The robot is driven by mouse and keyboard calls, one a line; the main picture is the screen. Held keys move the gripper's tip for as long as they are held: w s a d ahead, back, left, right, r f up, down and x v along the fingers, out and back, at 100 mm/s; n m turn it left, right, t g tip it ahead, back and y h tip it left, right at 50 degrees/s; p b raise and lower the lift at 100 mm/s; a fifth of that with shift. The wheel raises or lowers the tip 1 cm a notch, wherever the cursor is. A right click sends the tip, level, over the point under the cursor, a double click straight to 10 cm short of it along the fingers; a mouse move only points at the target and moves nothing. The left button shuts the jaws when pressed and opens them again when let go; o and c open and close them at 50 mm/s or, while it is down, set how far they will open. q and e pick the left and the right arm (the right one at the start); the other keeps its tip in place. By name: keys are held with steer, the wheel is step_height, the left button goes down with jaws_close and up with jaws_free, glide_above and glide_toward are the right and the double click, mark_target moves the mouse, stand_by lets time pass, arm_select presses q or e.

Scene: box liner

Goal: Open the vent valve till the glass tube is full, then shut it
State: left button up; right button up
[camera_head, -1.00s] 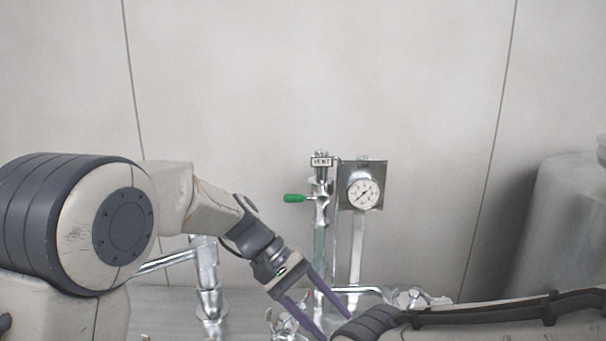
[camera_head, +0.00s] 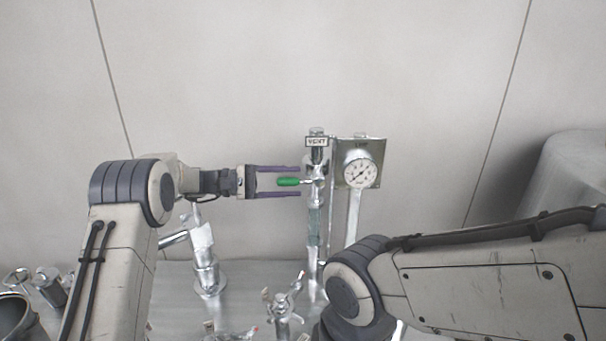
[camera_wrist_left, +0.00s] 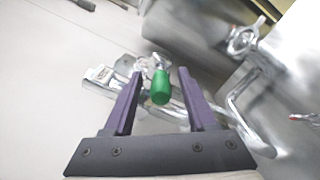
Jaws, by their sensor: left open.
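The vent valve's green handle (camera_head: 289,182) points left from the upright pipe, below the VENT label (camera_head: 317,142). My left gripper (camera_head: 299,181) is open, with its purple fingers above and below the green handle. In the left wrist view the green handle (camera_wrist_left: 161,88) shows between the open fingers (camera_wrist_left: 160,82), apart from both. The glass tube (camera_head: 314,222) seems to be the clear section of the pipe below the valve; its fill level is too small to tell. My right arm crosses the lower right of the head view, and its gripper is not seen.
A round pressure gauge (camera_head: 360,173) on a metal plate stands right of the pipe. Metal fittings (camera_head: 283,305) stand on the bench below. A thick pipe (camera_head: 205,262) rises at the left of the bench. A large grey tank (camera_head: 572,175) is at the right.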

mark_target(300, 182)
arm_select(q)
steer(key=shift+d+p, duration=0.45)
steer(key=shift+d, duration=1.2)
steer(key=shift+c, duration=0.4)
jaws_close()
